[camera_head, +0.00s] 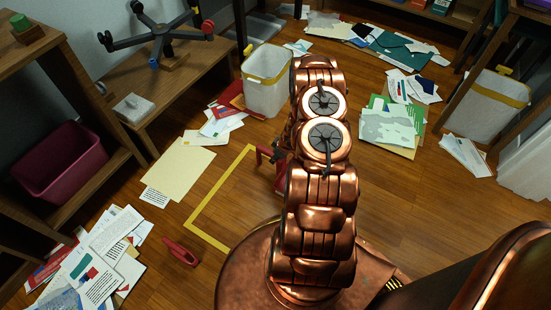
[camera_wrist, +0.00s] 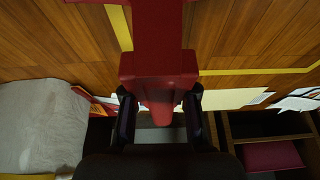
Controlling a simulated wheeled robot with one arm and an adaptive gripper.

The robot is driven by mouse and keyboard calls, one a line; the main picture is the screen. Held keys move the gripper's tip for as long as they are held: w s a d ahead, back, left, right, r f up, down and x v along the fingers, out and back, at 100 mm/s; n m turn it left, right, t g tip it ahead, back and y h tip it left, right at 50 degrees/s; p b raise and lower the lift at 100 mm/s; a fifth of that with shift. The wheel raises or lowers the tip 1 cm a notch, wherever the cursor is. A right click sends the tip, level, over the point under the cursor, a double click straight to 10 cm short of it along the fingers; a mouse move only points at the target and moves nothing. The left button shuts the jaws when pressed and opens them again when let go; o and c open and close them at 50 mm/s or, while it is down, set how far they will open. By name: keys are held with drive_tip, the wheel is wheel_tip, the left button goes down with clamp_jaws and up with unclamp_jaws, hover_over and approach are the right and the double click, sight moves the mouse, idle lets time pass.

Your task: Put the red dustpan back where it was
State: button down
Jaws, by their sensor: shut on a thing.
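My gripper (camera_wrist: 160,106) is shut on the red dustpan (camera_wrist: 160,65), seen close up in the wrist view with its narrow end between the two dark fingers. In the head view my copper arm hides most of the gripper and the dustpan; a red part (camera_head: 280,180) shows just left of the arm, above the wood floor. A yellow tape outline (camera_head: 207,236) lies on the floor to the left of it, and its right part is hidden behind my arm.
A small red object (camera_head: 181,253) lies on the floor left of the tape. Papers (camera_head: 105,250) and a cream sheet (camera_head: 180,168) are scattered at left. A white bin with a yellow rim (camera_head: 267,85) stands behind. Shelves with a magenta bin (camera_head: 60,162) line the left.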

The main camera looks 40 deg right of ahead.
drive_tip(key=c, duration=0.9)
unclamp_jaws()
drive_tip(key=shift+d, duration=0.1)
